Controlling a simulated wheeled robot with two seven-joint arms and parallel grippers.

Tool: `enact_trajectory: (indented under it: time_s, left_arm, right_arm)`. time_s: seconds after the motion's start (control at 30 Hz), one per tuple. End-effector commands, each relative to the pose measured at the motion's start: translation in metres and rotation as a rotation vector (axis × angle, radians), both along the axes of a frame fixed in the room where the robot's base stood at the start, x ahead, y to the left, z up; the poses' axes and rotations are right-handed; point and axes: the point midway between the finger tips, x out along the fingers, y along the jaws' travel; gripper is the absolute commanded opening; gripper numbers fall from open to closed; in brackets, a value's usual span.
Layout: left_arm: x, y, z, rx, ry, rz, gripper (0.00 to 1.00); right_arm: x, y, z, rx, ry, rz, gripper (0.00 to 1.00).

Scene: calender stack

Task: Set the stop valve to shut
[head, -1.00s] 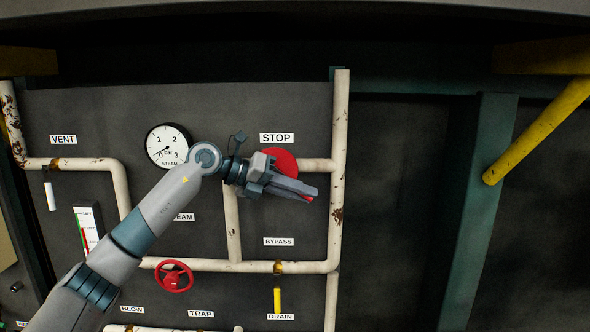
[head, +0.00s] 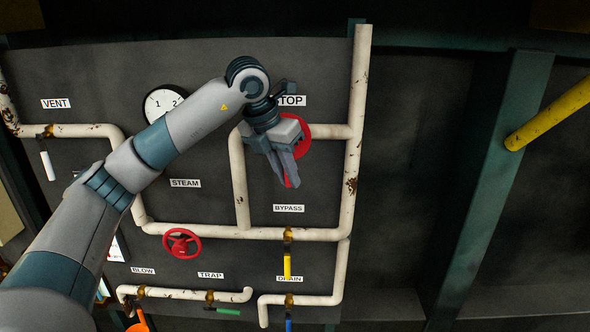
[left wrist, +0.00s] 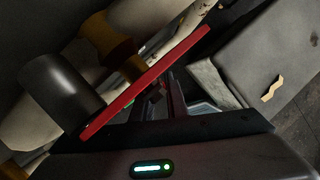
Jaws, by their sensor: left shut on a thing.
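The stop valve's red handle (head: 304,141) is at the white pipe under the STOP label (head: 293,101), partly hidden behind my left gripper (head: 288,178). My left gripper is shut on the handle, with its fingers pointing down in the head view and a bit of red showing near the fingertips. My right gripper is in neither view.
A red handwheel (head: 182,243) sits lower left on the pipework. A vertical white pipe (head: 354,150) stands just right of the gripper. A round gauge (head: 160,103) is partly behind my arm.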

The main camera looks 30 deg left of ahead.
Motion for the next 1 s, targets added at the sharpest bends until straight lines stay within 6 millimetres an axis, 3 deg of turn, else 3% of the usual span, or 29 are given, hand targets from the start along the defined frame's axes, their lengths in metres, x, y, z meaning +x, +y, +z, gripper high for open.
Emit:
enact_trajectory:
  time_s: [0.3, 0.67, 0.7, 0.73, 1.0]
  left_arm:
    - [-0.003, 0.005, -0.002, 0.072, 0.038, -0.003, 0.0]
    - [-0.004, 0.006, -0.002, 0.075, 0.041, -0.003, 0.0]
    - [-0.004, 0.006, -0.002, 0.075, 0.041, -0.003, 0.23]
    - [-0.004, 0.006, -0.002, 0.075, 0.04, -0.003, 0.3]
    - [-0.003, 0.006, -0.001, 0.073, 0.037, -0.003, 0.32]
  right_arm:
    - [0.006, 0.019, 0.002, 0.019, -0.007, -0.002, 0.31]
    - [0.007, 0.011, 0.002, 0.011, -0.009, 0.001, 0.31]
    - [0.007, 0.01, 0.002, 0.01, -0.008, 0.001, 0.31]
    - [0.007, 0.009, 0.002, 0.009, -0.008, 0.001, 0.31]
    - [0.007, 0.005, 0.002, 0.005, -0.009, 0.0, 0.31]
